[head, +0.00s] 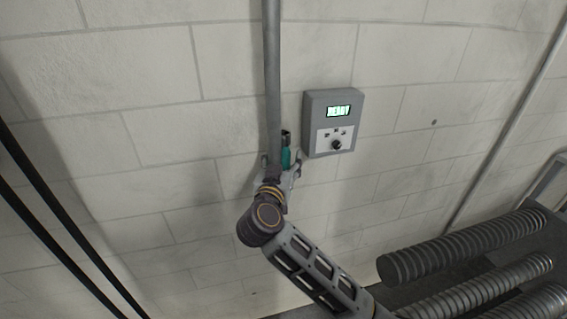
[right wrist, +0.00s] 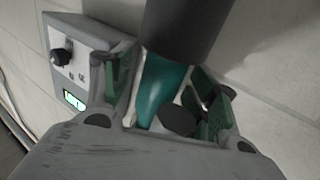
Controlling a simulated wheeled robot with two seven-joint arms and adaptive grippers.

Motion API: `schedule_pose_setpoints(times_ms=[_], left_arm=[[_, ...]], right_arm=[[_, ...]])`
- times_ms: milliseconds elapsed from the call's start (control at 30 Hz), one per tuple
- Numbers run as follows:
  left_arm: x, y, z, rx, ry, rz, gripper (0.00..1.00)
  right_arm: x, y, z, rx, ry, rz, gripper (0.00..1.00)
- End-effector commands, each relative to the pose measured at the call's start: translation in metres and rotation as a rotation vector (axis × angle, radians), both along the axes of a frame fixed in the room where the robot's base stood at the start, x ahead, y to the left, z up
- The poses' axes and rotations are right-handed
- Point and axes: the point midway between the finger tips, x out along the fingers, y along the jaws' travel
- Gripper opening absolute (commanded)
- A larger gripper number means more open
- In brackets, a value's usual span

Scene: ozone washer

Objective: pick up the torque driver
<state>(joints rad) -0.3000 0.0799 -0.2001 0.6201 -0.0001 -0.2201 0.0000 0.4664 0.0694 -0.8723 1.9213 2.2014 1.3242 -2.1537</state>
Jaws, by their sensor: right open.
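The torque driver (head: 286,153) has a teal body and a dark top, and hangs upright at the wall beside the grey control box. In the right wrist view its teal body (right wrist: 163,88) shows between my fingers, with a wide dark cylinder across the top of the picture. My right gripper (head: 282,163) is open, with one finger on each side of the teal body. In the right wrist view the green finger pads (right wrist: 165,95) stand apart from it. The driver's lower end is hidden by my gripper. My left gripper is not in view.
A grey control box (head: 333,122) with a lit display reading READY and a knob is fixed to the block wall just right of the driver. A vertical grey pipe (head: 272,70) runs close to my gripper. Ribbed hoses (head: 465,247) lie at lower right. Black cables (head: 60,215) hang at left.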

Motion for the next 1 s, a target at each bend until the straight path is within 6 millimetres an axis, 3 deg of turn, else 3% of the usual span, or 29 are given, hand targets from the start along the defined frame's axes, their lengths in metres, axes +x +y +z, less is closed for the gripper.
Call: schedule_pose_setpoints(times_ms=[533, 1000], left_arm=[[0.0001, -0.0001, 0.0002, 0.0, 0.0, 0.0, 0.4], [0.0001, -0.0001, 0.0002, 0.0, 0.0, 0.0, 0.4]], right_arm=[[0.0039, -0.0008, 0.0001, 0.001, 0.0, 0.001, 0.59], [0.0038, -0.0008, 0.0001, 0.001, 0.0, 0.001, 0.0]])
